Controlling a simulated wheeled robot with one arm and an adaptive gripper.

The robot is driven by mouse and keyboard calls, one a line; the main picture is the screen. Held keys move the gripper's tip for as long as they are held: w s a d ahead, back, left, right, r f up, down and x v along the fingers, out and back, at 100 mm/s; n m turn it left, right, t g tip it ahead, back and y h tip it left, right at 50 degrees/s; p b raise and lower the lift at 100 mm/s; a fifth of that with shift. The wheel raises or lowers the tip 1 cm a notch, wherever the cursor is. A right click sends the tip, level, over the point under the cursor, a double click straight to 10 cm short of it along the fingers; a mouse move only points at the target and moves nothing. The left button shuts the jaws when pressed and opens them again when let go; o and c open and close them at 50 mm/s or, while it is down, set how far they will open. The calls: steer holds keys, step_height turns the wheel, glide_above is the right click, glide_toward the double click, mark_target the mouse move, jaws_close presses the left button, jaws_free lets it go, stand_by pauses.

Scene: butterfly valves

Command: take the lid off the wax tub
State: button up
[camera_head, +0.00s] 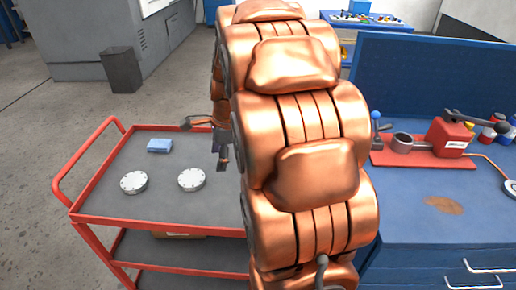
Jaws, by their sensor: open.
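Two round, pale, low things lie on the red cart's grey top: one at the left (134,182) and one nearer the middle (191,179). Each has small dark marks around its rim. I cannot tell whether either is the wax tub with its lid on. My gripper (222,158) is over the cart, just left of my copper-coloured arm and above and right of the middle round thing. Its fingers point down, are open and seem empty. My arm hides part of the gripper and the cart's right side.
A blue workbench (420,225) stands to the right, with a red fixture (450,140), a metal cup (403,142) and small containers (490,132). A grey bin (122,70) stands on the floor behind.

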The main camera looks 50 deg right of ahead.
steer(key=d+f+m, duration=0.1)
steer(key=d+m, duration=0.3)
steer(key=d, duration=0.3)
steer(key=w+d+f+m+t+h, duration=0.1)
steer(key=d+m, duration=0.4)
steer(key=d, duration=0.2)
steer(key=w+d+f+m+t+b, duration=0.1)
steer(key=d+m, duration=0.3)
steer(key=d, duration=0.3)
steer(key=shift+w+d+f+h, duration=0.25)
steer(key=shift+d+f+h, duration=0.05)
steer(key=shift+d+f, duration=0.1)
steer(key=shift+w+d+f+m, duration=0.1)
steer(key=shift+f+m, duration=0.05)
steer(key=shift+m, duration=0.15)
steer(key=shift+w+p+x, duration=0.2)
steer(key=shift+p+x, duration=0.6)
steer(key=shift+x, duration=2.9)
steer(key=c, duration=0.9)
steer(key=shift+c, duration=0.2)
